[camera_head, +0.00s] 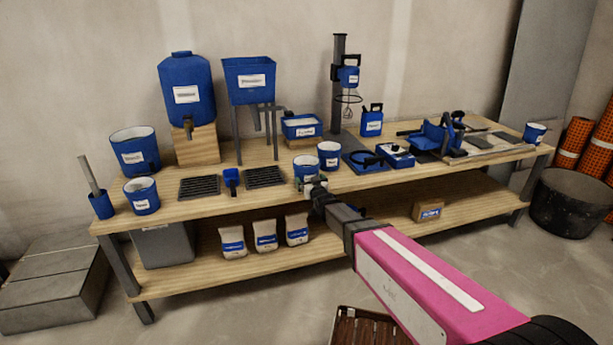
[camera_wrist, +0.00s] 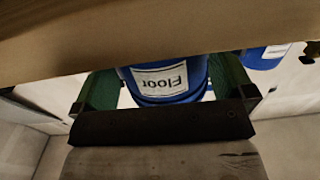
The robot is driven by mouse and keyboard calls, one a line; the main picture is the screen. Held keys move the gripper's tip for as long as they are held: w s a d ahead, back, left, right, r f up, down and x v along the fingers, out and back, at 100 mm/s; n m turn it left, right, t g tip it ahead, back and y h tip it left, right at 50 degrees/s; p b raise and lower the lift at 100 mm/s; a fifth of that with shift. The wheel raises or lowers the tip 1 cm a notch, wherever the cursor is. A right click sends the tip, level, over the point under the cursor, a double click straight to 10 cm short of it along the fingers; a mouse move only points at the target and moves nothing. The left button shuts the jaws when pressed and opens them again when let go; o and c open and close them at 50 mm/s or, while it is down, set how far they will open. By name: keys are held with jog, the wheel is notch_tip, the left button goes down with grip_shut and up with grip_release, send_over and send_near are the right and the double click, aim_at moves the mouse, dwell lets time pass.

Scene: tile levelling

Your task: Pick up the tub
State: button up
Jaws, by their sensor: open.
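A round blue tub (camera_head: 306,168) with a white label stands near the front edge of the workbench. In the wrist view the tub (camera_wrist: 168,82) appears upside down, and its label reads "Floor". My gripper (camera_head: 313,186) is at the front of this tub, low down near the bench edge. In the wrist view its green fingers (camera_wrist: 165,88) are apart, one on each side of the tub. I cannot tell whether either finger touches it. The arm and fingers hide the tub's lower part in the head view.
A second blue tub (camera_head: 329,154) stands close behind to the right; a blue container (camera_wrist: 265,58) also shows beside the fingers. Left are black grates (camera_head: 265,177) and a blue scoop (camera_head: 231,178). Right is a blue tray (camera_head: 364,162). The wooden bench (camera_head: 215,208) has a lower shelf.

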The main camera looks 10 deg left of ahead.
jog(key=shift+w+a, duration=0.1)
jog(key=shift+w, duration=0.05)
jog(key=shift+c, duration=0.3)
jog(key=c, duration=1.2)
jog(key=shift+o, duration=0.2)
jog(key=shift+r, duration=0.1)
